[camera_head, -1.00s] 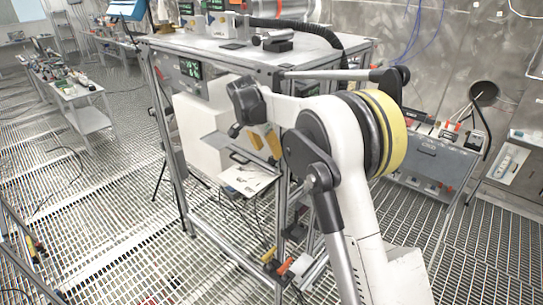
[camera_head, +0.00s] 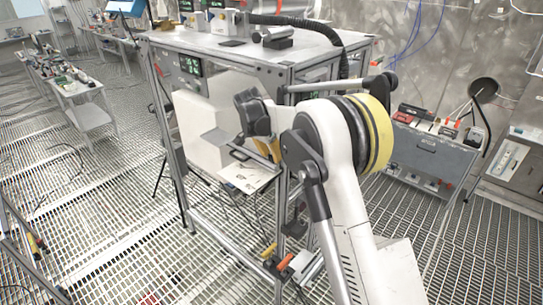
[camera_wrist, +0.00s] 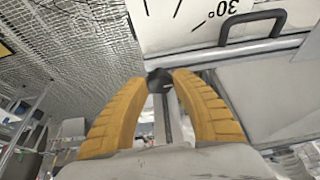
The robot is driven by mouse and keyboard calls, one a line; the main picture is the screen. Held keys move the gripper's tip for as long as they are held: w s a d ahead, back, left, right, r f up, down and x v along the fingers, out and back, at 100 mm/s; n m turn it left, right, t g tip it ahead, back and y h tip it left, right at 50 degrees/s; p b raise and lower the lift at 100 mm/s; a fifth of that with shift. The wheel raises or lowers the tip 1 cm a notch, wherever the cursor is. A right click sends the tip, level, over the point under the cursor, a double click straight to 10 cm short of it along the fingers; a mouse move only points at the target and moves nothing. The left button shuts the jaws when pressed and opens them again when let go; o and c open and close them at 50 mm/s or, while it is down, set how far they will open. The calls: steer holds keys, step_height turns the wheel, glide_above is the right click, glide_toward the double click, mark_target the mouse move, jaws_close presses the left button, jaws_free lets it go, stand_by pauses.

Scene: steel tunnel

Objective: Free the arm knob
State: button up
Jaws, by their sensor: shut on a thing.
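A small dark knob (camera_wrist: 160,80) sits between the two yellow fingertips of my gripper (camera_wrist: 163,78) in the wrist view, and the fingers are shut on it. A grey bar runs below the knob between the fingers. In the head view my gripper (camera_head: 268,148) is beside the front of the metal frame, close to a white plate (camera_head: 250,182); the knob itself is hidden there. The plate also shows in the wrist view (camera_wrist: 178,30), with black angle marks, a "30°" label and a dark handle (camera_wrist: 252,27) at its edge.
The metal frame table (camera_head: 225,50) carries several devices and a black hose. A white box (camera_head: 200,125) is left of my gripper. A grey cabinet (camera_head: 428,160) stands to the right. The grated floor (camera_head: 120,190) at the left is mostly open.

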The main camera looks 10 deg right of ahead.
steer(key=shift+s+f+n+b, duration=0.1)
steer(key=shift+f+n+b, duration=0.05)
steer(key=shift+n+b, duration=0.2)
steer(key=shift+d+n+t+y+b, duration=0.1)
steer(key=shift+n+t+y+b, duration=0.25)
steer(key=shift+n+b, duration=0.5)
steer(key=n+y+b, duration=0.1)
steer(key=n+b, duration=0.1)
steer(key=n, duration=0.1)
steer(key=shift+s+d+n+t, duration=0.1)
steer(key=shift+n+t, duration=0.15)
steer(key=shift+n, duration=0.05)
steer(key=n+y+b, duration=0.1)
steer(key=n, duration=0.2)
steer(key=n+y+b, duration=0.1)
steer(key=n, duration=0.1)
steer(key=shift+d+n+y, duration=0.15)
steer(key=shift+n+y, duration=0.1)
steer(key=shift+n, duration=0.45)
steer(key=o, duration=1.2)
steer(key=shift+t, duration=0.3)
steer(key=shift+r, duration=0.25)
